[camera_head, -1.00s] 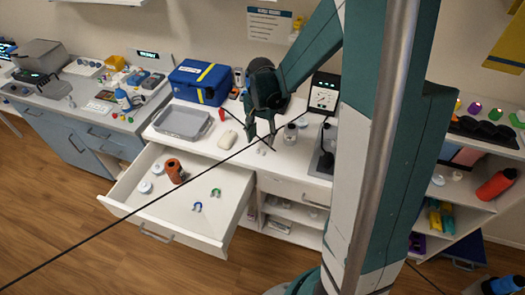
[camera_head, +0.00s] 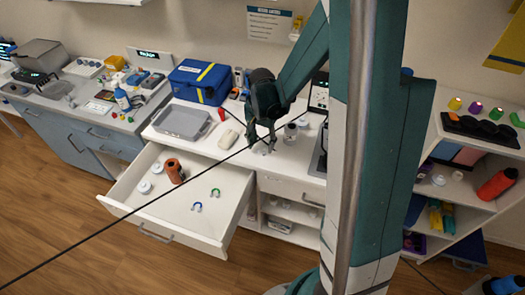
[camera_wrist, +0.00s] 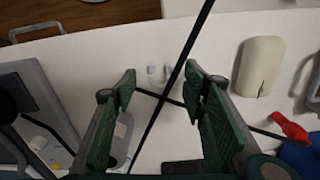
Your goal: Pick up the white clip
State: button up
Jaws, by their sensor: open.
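The white clip (camera_wrist: 157,76) is a small U-shaped piece lying on the white counter, seen in the wrist view between and beyond my fingertips. In the head view it is a small pale shape (camera_head: 261,149) under my gripper, partly hidden by the fingers. My gripper (camera_head: 262,146) points down over the counter. In the wrist view its two green fingers (camera_wrist: 161,84) are spread apart with nothing between them. I cannot tell the exact height above the clip.
A thin black cable (camera_wrist: 181,62) crosses the view close to the clip. A white mouse-like object (camera_head: 229,139) and a grey tray (camera_head: 182,123) lie left on the counter.

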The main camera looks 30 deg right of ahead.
aim_at(262, 150)
jog(key=shift+f, duration=1.35)
jog(key=c, duration=0.8)
